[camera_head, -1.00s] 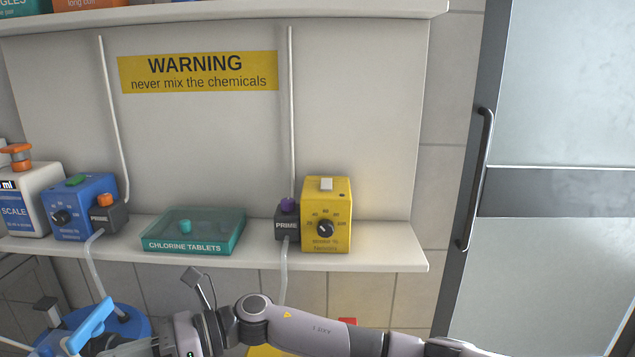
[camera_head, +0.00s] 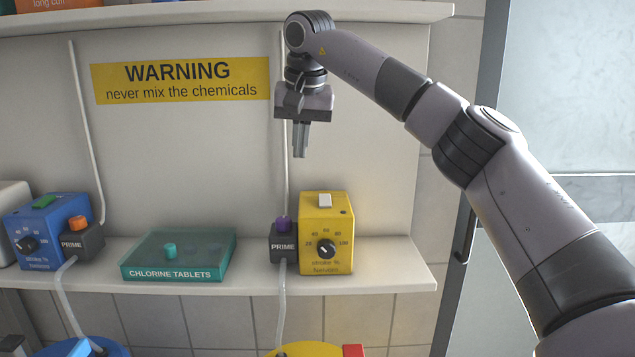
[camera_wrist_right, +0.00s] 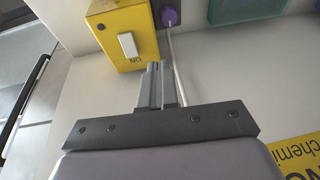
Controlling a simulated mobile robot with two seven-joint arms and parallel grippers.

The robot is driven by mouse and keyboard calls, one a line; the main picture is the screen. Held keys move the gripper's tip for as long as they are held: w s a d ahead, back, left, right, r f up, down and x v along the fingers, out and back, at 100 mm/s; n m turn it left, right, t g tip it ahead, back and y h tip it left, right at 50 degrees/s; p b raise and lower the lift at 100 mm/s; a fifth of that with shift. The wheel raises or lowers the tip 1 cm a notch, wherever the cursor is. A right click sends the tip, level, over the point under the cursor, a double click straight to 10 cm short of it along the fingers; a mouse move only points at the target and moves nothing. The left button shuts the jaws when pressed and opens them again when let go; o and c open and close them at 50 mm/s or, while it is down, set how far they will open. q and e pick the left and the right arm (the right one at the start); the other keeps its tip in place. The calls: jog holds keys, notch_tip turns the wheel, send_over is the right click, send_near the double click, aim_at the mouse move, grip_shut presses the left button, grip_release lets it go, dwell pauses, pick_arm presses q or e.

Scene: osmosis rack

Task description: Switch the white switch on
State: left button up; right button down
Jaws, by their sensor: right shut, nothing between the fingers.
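The white switch (camera_head: 324,201) sits on top of the yellow pump box (camera_head: 325,262), which stands on the shelf and has a black dial on its front. In the right wrist view the switch (camera_wrist_right: 128,45) shows on the yellow box's top face (camera_wrist_right: 118,28), with the letters "NO" upside down beside it. My right gripper (camera_head: 299,155) points down, shut and empty, above the shelf. It is higher than the switch and slightly left of it, apart from it. In the right wrist view its fingers (camera_wrist_right: 157,68) are together near the box's edge. My left gripper is not in view.
A black PRIME block (camera_head: 284,246) with a purple knob stands directly left of the yellow box. A teal chlorine tablets case (camera_head: 178,256) and a blue pump box (camera_head: 45,228) are farther left. An upper shelf (camera_head: 200,14) runs above.

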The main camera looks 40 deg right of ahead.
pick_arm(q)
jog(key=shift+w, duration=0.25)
pick_arm(e)
jog(key=s+d+r+h, duration=0.1)
jog(key=s+d+r, duration=0.1)
jog(key=d+r, duration=0.1)
jog(key=shift+d+r, duration=0.4)
jog(key=shift+d, duration=0.2)
jog(key=shift+s, duration=0.1)
jog(key=b, duration=0.1)
send_near(324, 195)
jog(key=x, duration=0.5)
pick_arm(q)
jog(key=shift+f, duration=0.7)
pick_arm(e)
jog(key=shift+x, duration=0.75)
jog(key=shift+a, duration=0.1)
